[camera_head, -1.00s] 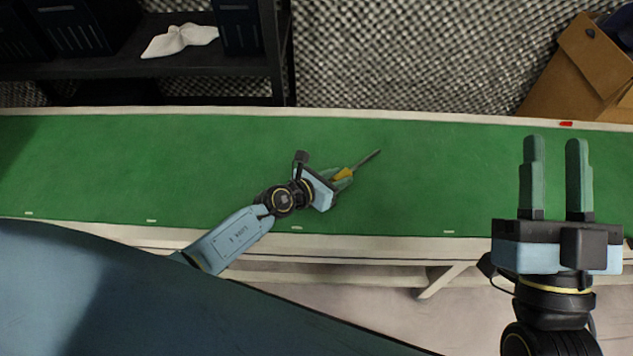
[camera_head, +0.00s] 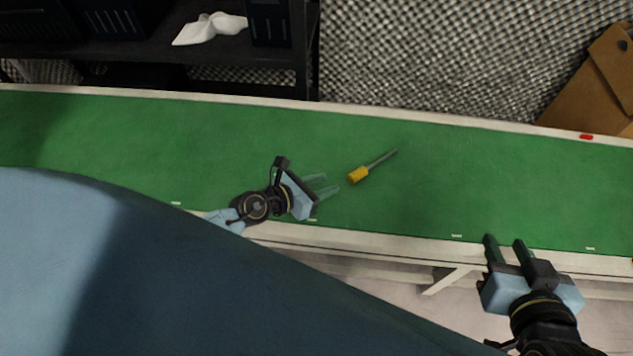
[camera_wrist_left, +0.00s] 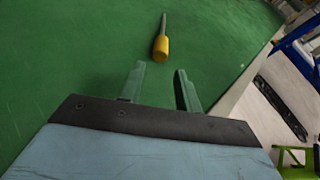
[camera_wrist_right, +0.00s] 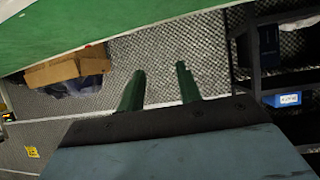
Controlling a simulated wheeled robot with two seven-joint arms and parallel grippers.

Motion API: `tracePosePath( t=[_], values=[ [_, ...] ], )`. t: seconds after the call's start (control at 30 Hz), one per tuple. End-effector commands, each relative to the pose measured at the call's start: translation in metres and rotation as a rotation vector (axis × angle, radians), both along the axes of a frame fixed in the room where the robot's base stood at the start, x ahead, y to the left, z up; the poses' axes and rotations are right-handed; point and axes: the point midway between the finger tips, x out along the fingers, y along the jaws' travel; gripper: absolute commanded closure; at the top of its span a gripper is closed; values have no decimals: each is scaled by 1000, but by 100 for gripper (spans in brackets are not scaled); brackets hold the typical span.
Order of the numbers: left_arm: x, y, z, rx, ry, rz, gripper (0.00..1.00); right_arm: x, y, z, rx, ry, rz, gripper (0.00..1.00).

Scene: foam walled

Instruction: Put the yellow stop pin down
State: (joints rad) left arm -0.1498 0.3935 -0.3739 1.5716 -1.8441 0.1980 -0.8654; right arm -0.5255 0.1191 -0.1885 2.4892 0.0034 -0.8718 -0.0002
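The yellow stop pin (camera_head: 358,174) lies on the green table top (camera_head: 440,190), its grey shaft pointing up and right. It also shows in the left wrist view (camera_wrist_left: 161,46), just beyond the fingertips. My left gripper (camera_head: 331,184) is open and empty, a short gap to the left of the pin's yellow end, and its fingers point toward the pin. My right gripper (camera_head: 504,240) is open and empty near the table's front edge at the right. Its fingers also show apart in the right wrist view (camera_wrist_right: 160,75).
A black shelf (camera_head: 170,50) with dark bins and a white cloth (camera_head: 212,28) stands behind the table. A brown cardboard box (camera_head: 590,90) is at the back right. A small red item (camera_head: 586,137) sits on the table's back edge. The green surface around the pin is clear.

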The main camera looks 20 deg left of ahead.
Motion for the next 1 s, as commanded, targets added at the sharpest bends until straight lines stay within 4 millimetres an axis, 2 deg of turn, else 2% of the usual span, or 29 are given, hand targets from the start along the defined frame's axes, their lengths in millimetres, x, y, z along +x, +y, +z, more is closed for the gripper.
tracePosePath(
  t=[0.23, 0.37, 0.5, 0.63, 0.8, 0.9, 1.0],
  values=[
    [-12, 6, 10, -24, -2, 13, 66, -10, -6, -13, -25, 96, -8, 65],
    [-7, 1, 40, -222, -6, 125, 66, -11, -6, -15, -27, 105, -9, 65],
    [-1, 6, 97, -686, 25, 385, 66, -11, -6, -15, -27, 104, -9, 65],
    [-6, 26, 137, -1188, 119, 656, 66, -11, -6, -15, -27, 103, -9, 65],
    [-30, 45, 155, -1797, 339, 984, 66, -11, -6, -14, -26, 102, -8, 65],
    [-50, 41, 158, -2099, 523, 1159, 66, -11, -6, -15, -26, 102, -8, 65],
    [-70, 30, 161, -2318, 712, 1302, 66, -11, -6, -15, -26, 102, -8, 65]
  ],
)
